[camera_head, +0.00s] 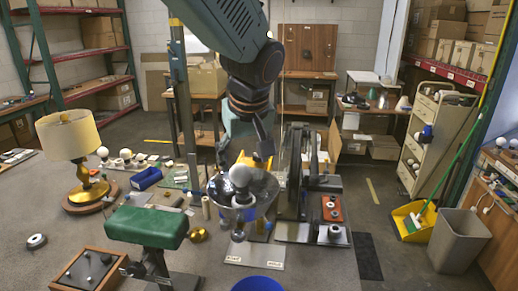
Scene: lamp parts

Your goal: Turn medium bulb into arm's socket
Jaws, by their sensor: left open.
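My left gripper (250,150) hangs from the arm that comes down from the top middle, its fingers apart above the work area. A shiny round bulb (240,176) sits just below the fingers, over a grey rounded shade or bowl-like part (262,189). A small dark joint or socket (238,235) shows below it, above a light base plate (255,255); I cannot tell whether the bulb is seated in it. Several white bulbs, one of them here (125,154), stand at the back left of the table. My right gripper is not in view.
A green padded stand (147,227), a blue bin (147,178) and a wooden box (88,270) are nearby. A black upright fixture (295,180) crowds the right side. A blue round container (258,284) is at the front.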

